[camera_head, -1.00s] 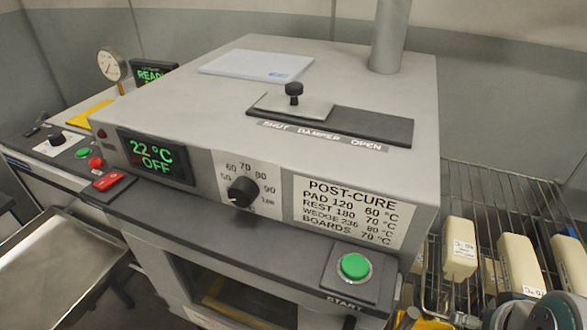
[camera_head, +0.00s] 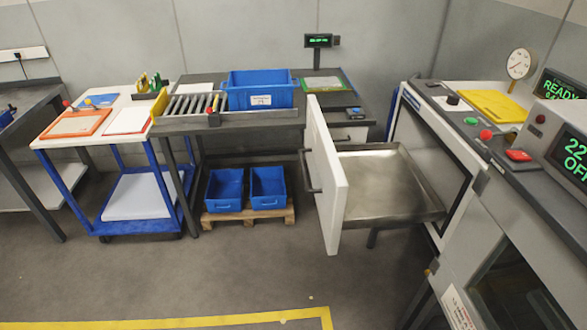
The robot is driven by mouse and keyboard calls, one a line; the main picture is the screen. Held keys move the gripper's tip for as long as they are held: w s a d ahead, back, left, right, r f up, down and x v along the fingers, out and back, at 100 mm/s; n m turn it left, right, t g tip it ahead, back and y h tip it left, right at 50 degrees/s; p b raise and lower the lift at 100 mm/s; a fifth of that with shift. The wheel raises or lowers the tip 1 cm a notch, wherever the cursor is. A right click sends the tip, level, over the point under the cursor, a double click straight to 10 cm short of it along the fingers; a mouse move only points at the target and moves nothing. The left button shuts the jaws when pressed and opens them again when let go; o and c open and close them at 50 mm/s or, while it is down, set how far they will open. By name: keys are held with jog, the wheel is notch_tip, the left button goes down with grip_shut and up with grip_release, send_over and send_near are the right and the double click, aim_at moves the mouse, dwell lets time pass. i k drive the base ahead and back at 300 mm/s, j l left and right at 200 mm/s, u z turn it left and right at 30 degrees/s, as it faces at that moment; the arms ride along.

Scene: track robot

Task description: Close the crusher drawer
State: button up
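The drawer (camera_head: 392,190) is pulled far out of a machine at the right of the body camera view. It has a shallow metal tray, which looks empty, and a tall white front panel (camera_head: 326,172) facing left. A dark handle (camera_head: 308,172) is on the panel's outer face. The machine's housing (camera_head: 425,135) has a dark opening behind the tray. A red knob (camera_head: 486,135), a green button (camera_head: 470,121) and a gauge (camera_head: 520,63) are on its top. My gripper is not in view.
The post-cure oven (camera_head: 560,170) stands at the right edge. A bench with rollers (camera_head: 195,103) and a blue bin (camera_head: 260,92) stands behind the drawer. Two blue bins (camera_head: 245,187) sit on a pallet below. A blue-framed cart (camera_head: 110,165) is at left. The floor (camera_head: 190,280) in front is clear.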

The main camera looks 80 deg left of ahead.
aim_at(372, 185)
jog(key=u, duration=1.45)
jog(key=i+u, duration=0.1)
jog(key=u, duration=0.35)
jog(key=i+u, duration=0.15)
jog(key=u, duration=0.3)
jog(key=i+u, duration=0.15)
jog(key=u, duration=0.35)
jog(key=i+l, duration=0.2)
jog(key=i+u, duration=0.55)
jog(key=k+j, duration=0.05)
